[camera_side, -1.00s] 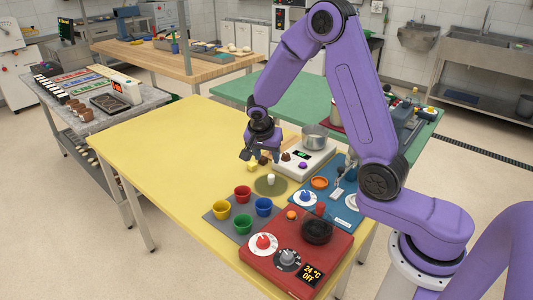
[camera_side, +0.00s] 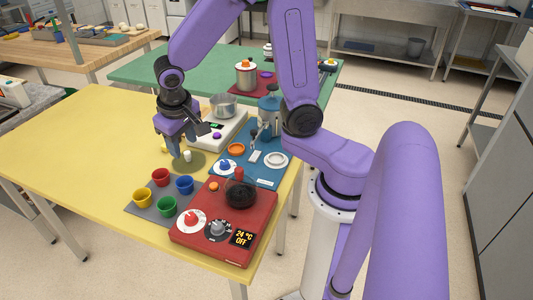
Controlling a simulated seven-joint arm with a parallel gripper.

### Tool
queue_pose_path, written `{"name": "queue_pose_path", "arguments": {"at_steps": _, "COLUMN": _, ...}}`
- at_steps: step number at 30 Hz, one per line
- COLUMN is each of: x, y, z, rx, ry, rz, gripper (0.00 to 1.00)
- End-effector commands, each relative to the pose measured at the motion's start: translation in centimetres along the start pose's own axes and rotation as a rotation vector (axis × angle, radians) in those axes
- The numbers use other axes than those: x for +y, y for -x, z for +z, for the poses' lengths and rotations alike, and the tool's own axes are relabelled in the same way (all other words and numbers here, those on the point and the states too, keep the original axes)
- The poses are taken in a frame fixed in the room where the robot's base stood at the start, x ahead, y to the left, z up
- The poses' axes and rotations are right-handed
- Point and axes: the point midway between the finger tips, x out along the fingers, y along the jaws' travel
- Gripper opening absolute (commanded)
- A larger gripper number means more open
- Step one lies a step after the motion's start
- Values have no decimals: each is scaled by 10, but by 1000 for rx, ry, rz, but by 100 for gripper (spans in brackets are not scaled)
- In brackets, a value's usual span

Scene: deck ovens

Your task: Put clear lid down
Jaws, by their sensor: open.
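I cannot make out a clear lid for certain. A flat olive disc (camera_side: 196,162) lies on the yellow table, and a small white upright piece (camera_side: 187,156) stands on it; whether that is a lid's knob I cannot tell. A dark pot (camera_side: 240,196) sits on the red heater (camera_side: 262,217), with a red knob-like piece (camera_side: 239,173) at its far rim and a faint see-through shape around it. My gripper (camera_side: 183,148) is open, pointing down just above and beside the olive disc. It seems to hold nothing.
Red, yellow, green and blue cups (camera_side: 165,204) stand on a grey mat (camera_side: 141,211). A steel saucepan (camera_side: 224,106) is by a white scale (camera_side: 232,122). A blue board (camera_side: 265,180) carries small parts. The table's left side (camera_side: 80,150) is clear.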

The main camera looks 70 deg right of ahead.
Motion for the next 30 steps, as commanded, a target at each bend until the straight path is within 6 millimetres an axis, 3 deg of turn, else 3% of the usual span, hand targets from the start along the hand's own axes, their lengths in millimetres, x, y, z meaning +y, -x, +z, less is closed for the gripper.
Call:
{"name": "queue_pose_path", "arguments": {"at_steps": 11, "x": 2, "y": 41, "z": 96, "rx": -36, "ry": 607, "rz": -129, "gripper": 50}}
{"name": "queue_pose_path", "arguments": {"at_steps": 21, "x": 24, "y": 66, "z": 182, "rx": -57, "ry": 1113, "rz": -251, "gripper": 50}}
{"name": "queue_pose_path", "arguments": {"at_steps": 25, "x": 30, "y": 70, "z": 198, "rx": -60, "ry": 1215, "rz": -278, "gripper": 50}}
{"name": "queue_pose_path", "arguments": {"at_steps": 30, "x": 32, "y": 72, "z": 205, "rx": -61, "ry": 1258, "rz": -288, "gripper": 50}}
